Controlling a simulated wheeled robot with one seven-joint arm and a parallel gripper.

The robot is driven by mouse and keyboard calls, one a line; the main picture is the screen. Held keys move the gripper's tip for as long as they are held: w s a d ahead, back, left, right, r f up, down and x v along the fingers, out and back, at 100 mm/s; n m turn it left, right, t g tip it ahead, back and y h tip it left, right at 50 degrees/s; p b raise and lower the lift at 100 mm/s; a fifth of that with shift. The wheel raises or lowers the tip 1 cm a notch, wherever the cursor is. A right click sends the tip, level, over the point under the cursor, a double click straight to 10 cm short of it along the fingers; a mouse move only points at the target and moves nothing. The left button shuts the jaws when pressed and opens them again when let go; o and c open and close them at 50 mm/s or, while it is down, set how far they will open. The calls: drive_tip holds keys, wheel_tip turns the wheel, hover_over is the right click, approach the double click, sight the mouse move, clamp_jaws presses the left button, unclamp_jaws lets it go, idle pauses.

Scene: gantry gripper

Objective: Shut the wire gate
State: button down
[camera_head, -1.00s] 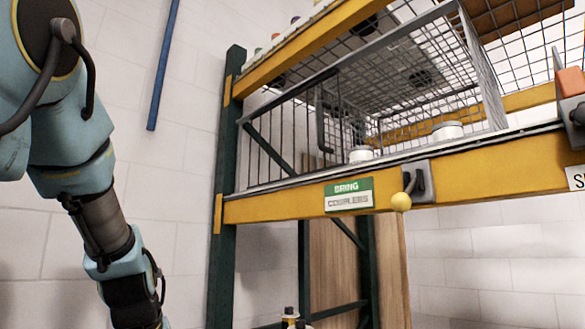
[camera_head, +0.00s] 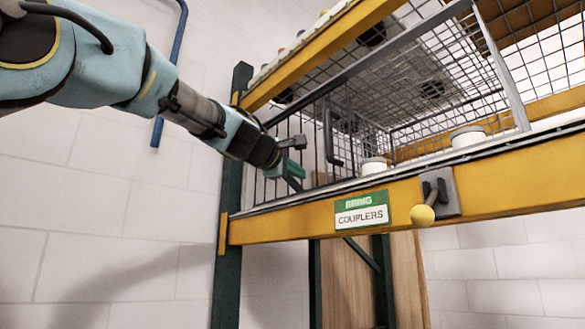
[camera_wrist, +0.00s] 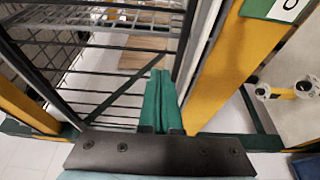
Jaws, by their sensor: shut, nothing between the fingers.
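The wire gate (camera_head: 310,125) is a dark barred panel at the left front of the mesh cage, with a dark upright handle (camera_head: 330,140) at its right side. To the right of the handle the cage front looks open. The gate's bars also show in the wrist view (camera_wrist: 100,84). My gripper (camera_head: 293,172) is shut and empty, its green fingers in front of the bars, left of the handle. Its fingers also show in the wrist view (camera_wrist: 160,78), pressed together. I cannot tell if they touch the bars.
A yellow beam (camera_head: 290,228) runs below the cage, with a green and white sign (camera_head: 361,209) and a yellow-knobbed lever (camera_head: 423,214). White containers (camera_head: 468,136) stand inside the cage. A dark green post (camera_head: 229,270) stands at the left.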

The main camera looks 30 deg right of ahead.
drive_tip(key=shift+p+x, duration=0.6)
drive_tip(key=shift+x, duration=2.15)
drive_tip(key=shift+a, duration=0.1)
